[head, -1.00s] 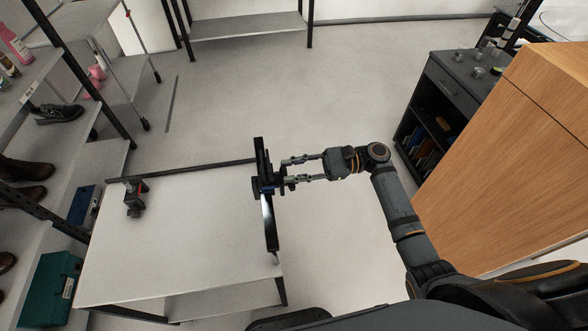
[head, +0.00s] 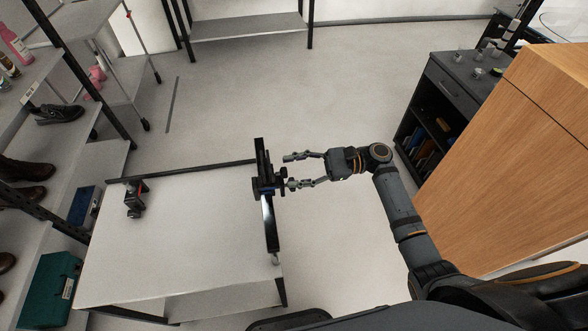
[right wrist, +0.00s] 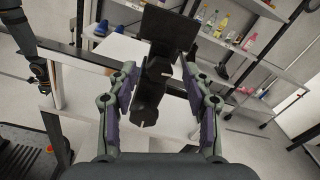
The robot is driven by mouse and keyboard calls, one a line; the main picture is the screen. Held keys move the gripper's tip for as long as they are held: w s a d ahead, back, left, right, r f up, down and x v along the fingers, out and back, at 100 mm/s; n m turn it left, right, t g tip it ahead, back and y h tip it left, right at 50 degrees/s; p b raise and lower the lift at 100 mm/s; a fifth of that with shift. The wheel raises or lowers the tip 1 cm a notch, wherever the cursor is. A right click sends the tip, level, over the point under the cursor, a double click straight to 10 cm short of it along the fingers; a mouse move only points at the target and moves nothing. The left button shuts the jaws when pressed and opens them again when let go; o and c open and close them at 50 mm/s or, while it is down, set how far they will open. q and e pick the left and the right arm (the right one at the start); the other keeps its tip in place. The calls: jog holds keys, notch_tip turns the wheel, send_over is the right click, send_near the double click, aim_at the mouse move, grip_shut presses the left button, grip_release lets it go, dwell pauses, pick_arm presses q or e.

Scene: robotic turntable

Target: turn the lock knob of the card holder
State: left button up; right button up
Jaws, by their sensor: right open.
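The card holder (head: 262,160) is a dark upright device on the right edge of the white table. A long dark bar (head: 270,222) runs from it along that edge. A small dark part, perhaps the lock knob (head: 280,176), sticks out toward my right gripper (head: 290,171). This gripper is open, with its fingertips spread just right of the holder. In the right wrist view the holder's dark body (right wrist: 150,95) stands between the spread fingers (right wrist: 157,76), with a flat black plate above it. I cannot tell whether a finger touches it. My left gripper is not in view.
The white table (head: 180,245) is mostly bare. A black and red device (head: 134,197) stands at its far left, near a dark rail (head: 185,170). Shelves with shoes and bottles line the left. A wooden cabinet (head: 510,150) stands at right. The floor beyond the table is clear.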

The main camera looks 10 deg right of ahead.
jog(key=d, duration=1.1)
jog(key=shift+s+d, duration=0.15)
jog(key=shift+d, duration=0.15)
jog(key=a+m+b, duration=0.1)
jog(key=a+b, duration=0.2)
jog(key=a, duration=0.1)
jog(key=a+m+b, duration=0.2)
jog(key=a+b, duration=0.1)
jog(key=a, duration=0.1)
jog(key=a+m+b, duration=0.1)
jog(key=a+b, duration=0.3)
jog(key=shift+w+a, duration=0.2)
jog(key=shift+a, duration=0.2)
